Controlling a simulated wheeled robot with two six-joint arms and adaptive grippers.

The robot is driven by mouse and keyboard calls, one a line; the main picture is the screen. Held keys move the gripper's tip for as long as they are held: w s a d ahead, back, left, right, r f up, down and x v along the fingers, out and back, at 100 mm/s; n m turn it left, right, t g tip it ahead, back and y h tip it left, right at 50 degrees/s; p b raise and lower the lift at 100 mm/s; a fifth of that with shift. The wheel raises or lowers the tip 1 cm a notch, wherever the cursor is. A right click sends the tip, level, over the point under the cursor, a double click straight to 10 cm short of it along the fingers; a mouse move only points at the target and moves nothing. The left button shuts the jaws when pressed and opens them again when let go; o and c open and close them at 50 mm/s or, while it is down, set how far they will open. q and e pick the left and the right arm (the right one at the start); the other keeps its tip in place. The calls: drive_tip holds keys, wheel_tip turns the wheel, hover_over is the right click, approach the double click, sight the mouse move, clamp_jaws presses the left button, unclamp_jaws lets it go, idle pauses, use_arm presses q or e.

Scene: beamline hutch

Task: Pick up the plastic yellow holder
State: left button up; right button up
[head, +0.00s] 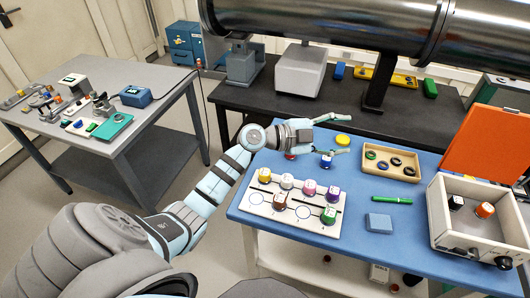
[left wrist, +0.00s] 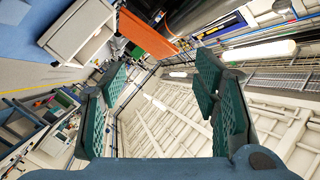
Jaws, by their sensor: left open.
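Two yellow things could be the holder, and I cannot tell which is meant. One is a yellow-coloured cube-like holder (head: 265,175) with a pale top, in the back left of a white rack (head: 262,205). The other is a flat yellow disc (head: 343,140) on the blue table (head: 365,222). My left gripper (head: 344,134) reaches over the table's back left, behind the rack. Its fingers are spread and empty, and the disc shows between them in the picture. In the left wrist view the open fingers (left wrist: 162,85) have nothing between them. My right gripper is not in view.
The rack also holds several other coloured holders. A blue holder (head: 327,161) and a red thing (head: 290,155) are near the gripper.

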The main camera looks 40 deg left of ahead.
use_arm(q)
drive_tip(key=a+f+n+g+y, duration=0.1)
drive_tip(key=a+f+g+y, duration=0.3)
drive_tip(key=a+f+g, duration=0.15)
drive_tip(key=n+g+y+b, duration=0.1)
drive_tip(key=n+g+y, duration=0.5)
drive_tip(key=n, duration=0.1)
approach(265, 172)
drive_tip(key=f+b, duration=0.1)
drive_tip(key=b, duration=0.1)
drive_tip(key=a+f+b, duration=0.1)
drive_tip(key=f+b, duration=0.1)
drive_tip(key=b, duration=0.1)
drive_tip(key=f+b, duration=0.2)
drive_tip(key=b, duration=0.1)
drive_tip(key=shift+w+a+f, duration=0.15)
drive_tip(key=shift+w+f, duration=0.1)
drive_tip(key=shift+w+f+b, duration=0.15)
drive_tip(key=shift+f+b, duration=0.2)
drive_tip(key=shift+b, duration=0.1)
drive_tip(key=f, duration=0.1)
drive_tip(key=d+f+b, duration=0.1)
drive_tip(key=f, duration=0.1)
drive_tip(key=shift+d+f+g, duration=0.2)
drive_tip(key=shift+d+g, duration=0.05)
drive_tip(key=shift+d, duration=0.05)
drive_tip(key=shift+w+f, duration=0.15)
drive_tip(key=shift+f, duration=0.25)
drive_tip(key=c, duration=1.3)
